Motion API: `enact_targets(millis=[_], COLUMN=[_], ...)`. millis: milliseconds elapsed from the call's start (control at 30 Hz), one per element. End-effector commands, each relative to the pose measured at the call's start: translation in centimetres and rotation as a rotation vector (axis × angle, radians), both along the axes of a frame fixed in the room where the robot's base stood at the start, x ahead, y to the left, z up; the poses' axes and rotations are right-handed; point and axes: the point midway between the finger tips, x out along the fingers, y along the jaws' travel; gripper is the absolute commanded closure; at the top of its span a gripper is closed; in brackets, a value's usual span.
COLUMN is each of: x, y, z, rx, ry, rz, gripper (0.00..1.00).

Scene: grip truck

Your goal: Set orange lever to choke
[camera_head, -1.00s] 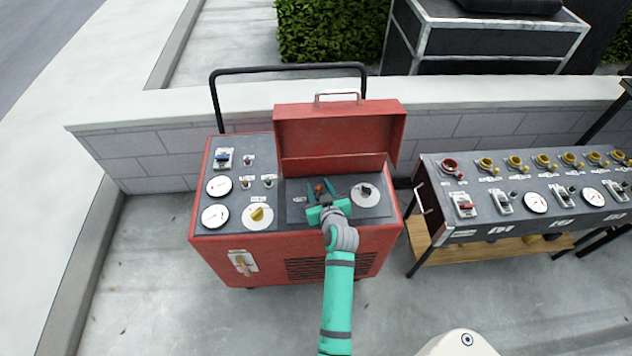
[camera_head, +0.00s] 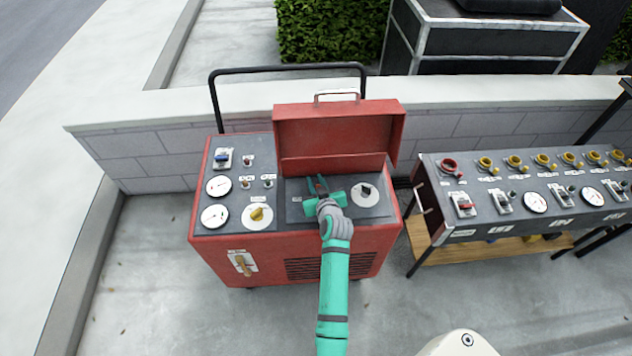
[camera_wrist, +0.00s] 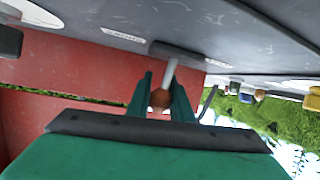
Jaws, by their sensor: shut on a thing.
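The lever (camera_wrist: 166,87) has a pale shaft and an orange-brown ball knob in the wrist view. It stands out from the dark panel (camera_head: 296,210) in the red machine's open-lidded bay. My gripper (camera_head: 318,187) is at this panel; in the wrist view my gripper (camera_wrist: 164,100) has its two green fingers on either side of the knob, shut on it. White labels sit on both sides of the lever's base, too blurred to read. In the head view my gripper mostly hides the lever.
The raised red lid (camera_head: 335,135) stands just behind my gripper. A dark selector knob (camera_head: 365,190) is to its right, a yellow knob (camera_head: 257,214) to its left. A second control panel (camera_head: 490,215) stands at the right. Concrete floor in front is clear.

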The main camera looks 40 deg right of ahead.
Motion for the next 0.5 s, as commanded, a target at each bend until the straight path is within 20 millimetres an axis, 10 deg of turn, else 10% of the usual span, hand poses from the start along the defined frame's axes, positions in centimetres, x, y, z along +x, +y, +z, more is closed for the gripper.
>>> enact_targets(millis=[500], x=[-0.8], y=[-1.3], z=[-0.3], rx=[0.292], ry=[-0.177], rz=[-0.002], gripper=[1.00])
